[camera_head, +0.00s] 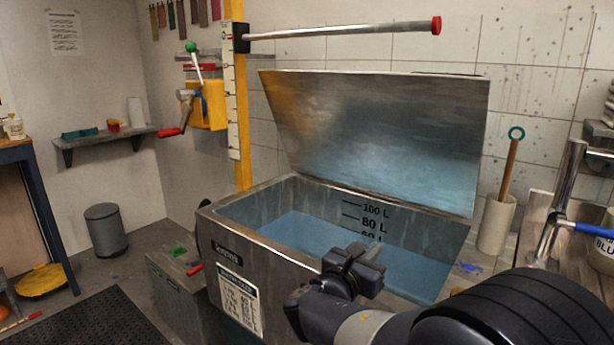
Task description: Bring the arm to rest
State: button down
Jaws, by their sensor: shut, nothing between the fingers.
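My gripper (366,262) is dark and shows at the lower middle, in front of the near right part of a steel tank (262,262). It is shut and holds nothing. My arm comes in from the lower right corner and is bent. The tank's lid (385,135) stands open, tilted back toward the tiled wall. Blue liquid (300,228) fills the tank to below the 80 L mark on the inner wall. The gripper hides part of the tank's near rim and the lower scale.
A yellow post (240,120) bears a crank box (208,103) and a horizontal bar (340,30) above the lid. A tap (560,200) and a white holder (496,222) stand right. A grey box (175,280) sits left of the tank. Floor (110,278) beyond the black mat is partly clear.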

jog(key=shift+s+a+f+t+h+b, duration=0.1)
jog(key=shift+f+t+h+b, duration=0.05)
jog(key=shift+f+b, duration=0.8)
jog(key=shift+s+a+f+t+h+b, duration=0.1)
jog(key=shift+f+t+h+b, duration=0.05)
jog(key=shift+f+b, duration=0.75)
jog(key=shift+r, duration=0.1)
